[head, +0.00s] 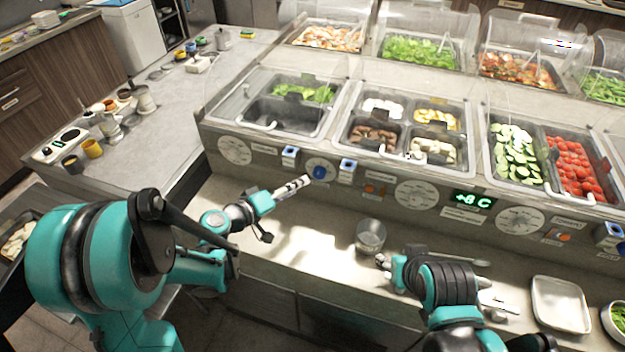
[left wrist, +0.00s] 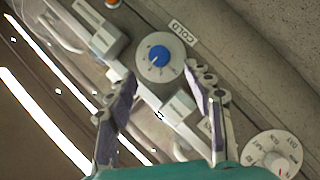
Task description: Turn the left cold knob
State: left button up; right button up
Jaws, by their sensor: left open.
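The left cold knob (head: 320,172) is a blue knob on a white round dial on the counter's front panel. In the left wrist view the blue knob (left wrist: 158,56) has a "COLD" label beside it. My left gripper (head: 305,180) is just in front of the dial at its left. In the left wrist view my left gripper (left wrist: 160,72) is open, its two fingers apart with the knob beyond and between their tips; contact cannot be told. My right gripper (head: 382,262) is low by a metal cup; its fingers are too small to judge.
The metal cup (head: 371,236) stands on the ledge below the panel. A white dial (head: 417,195) and a green display reading "+8 C" (head: 472,200) are to the right.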

aim_at(317, 175)
pick_arm(q)
jog(key=shift+h, duration=0.3)
jog(key=b+x, duration=0.1)
jog(key=x, duration=0.6)
jog(key=shift+w+f+b, duration=0.1)
jog(key=shift+f+b, duration=0.05)
jog(key=shift+b, duration=0.25)
jog(key=shift+w+d, duration=0.3)
jog(key=shift+w, duration=0.15)
jog(key=c, duration=1.2)
